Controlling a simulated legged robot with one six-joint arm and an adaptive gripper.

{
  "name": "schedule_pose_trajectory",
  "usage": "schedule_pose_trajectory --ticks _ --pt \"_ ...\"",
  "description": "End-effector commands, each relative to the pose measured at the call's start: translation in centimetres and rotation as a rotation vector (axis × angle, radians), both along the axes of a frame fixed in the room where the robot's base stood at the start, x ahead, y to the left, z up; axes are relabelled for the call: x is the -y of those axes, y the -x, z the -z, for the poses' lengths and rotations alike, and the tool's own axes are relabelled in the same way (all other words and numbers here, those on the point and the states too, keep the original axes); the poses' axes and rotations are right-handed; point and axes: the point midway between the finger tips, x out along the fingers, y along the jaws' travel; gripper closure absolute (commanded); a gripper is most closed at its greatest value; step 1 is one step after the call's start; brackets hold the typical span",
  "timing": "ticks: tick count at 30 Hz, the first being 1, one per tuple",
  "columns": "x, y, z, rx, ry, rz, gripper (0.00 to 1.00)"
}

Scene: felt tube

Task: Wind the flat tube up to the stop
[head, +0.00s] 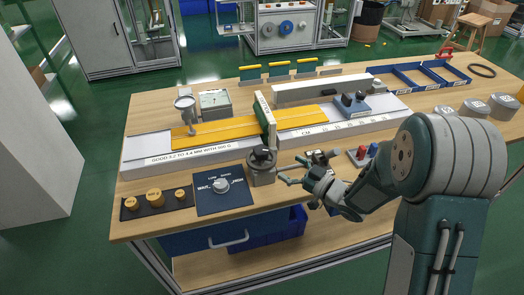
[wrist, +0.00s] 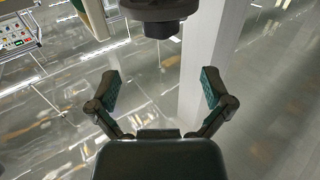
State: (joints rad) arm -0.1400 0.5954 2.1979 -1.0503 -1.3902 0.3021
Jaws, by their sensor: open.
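A flat yellow strip, which looks like the flat tube (head: 215,129), lies along a long white bed on the bench. An upright green plate (head: 266,121) stands across it; I cannot tell whether this is the stop. The dark knob (wrist: 155,14) is ahead, at the top edge.
A selector dial panel (head: 221,189) and brass weights (head: 155,198) lie front left. A gauge (head: 185,106) stands on the bed. A grey bar (head: 315,90) and blue block (head: 351,106) lie behind and right.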

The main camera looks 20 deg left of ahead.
Motion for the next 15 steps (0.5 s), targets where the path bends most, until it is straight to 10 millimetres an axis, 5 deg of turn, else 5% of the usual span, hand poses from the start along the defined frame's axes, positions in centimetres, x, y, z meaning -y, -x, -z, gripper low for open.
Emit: schedule_pose_trajectory --ticks 15 --pt "-8.0 -3.4 -0.1 0.002 -0.001 -0.001 0.0"
